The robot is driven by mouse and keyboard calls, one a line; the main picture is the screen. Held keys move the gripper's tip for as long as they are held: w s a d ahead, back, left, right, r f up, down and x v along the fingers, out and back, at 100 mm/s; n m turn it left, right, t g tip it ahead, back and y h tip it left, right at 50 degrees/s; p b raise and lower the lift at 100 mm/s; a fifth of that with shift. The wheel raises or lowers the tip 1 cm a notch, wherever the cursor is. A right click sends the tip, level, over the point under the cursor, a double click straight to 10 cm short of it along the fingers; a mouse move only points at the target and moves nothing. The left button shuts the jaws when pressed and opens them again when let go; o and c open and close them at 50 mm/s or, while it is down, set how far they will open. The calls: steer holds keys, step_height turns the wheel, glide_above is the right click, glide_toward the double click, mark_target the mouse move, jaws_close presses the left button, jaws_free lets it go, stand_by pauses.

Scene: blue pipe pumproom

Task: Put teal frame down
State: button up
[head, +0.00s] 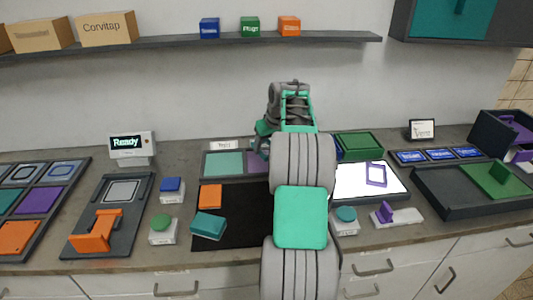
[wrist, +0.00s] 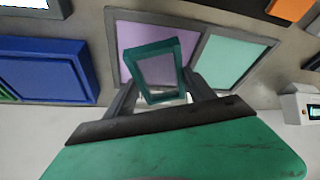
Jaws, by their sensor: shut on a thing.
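My gripper (wrist: 160,94) is shut on the teal frame (wrist: 151,48), a small open rectangle held tilted between the two fingers in the wrist view. The frame appears in front of the purple panel (wrist: 132,34) of a two-panel tray; a pale teal panel (wrist: 232,62) lies beside it. I cannot tell whether the frame touches the tray. In the head view the same tray shows its pale teal panel (head: 222,163) on the left, and my arm covers part of the purple side. The frame and fingertips are not clear in that view.
A black mat (head: 232,228) holds an orange block (head: 210,196) and a teal block (head: 208,226). A white lit panel (head: 350,181) with a purple frame (head: 376,174) is right of my arm. A green box (head: 360,145) stands behind it. A shelf (head: 190,41) runs above.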

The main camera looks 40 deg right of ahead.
mark_target(267, 145)
steer(key=shift+w+d+f, duration=0.3)
steer(key=shift+w+f, duration=0.15)
steer(key=shift+f, duration=0.2)
steer(key=shift+w+d+f, duration=0.25)
steer(key=shift+w+f, duration=0.15)
steer(key=shift+f, duration=1.95)
steer(key=o, duration=1.4)
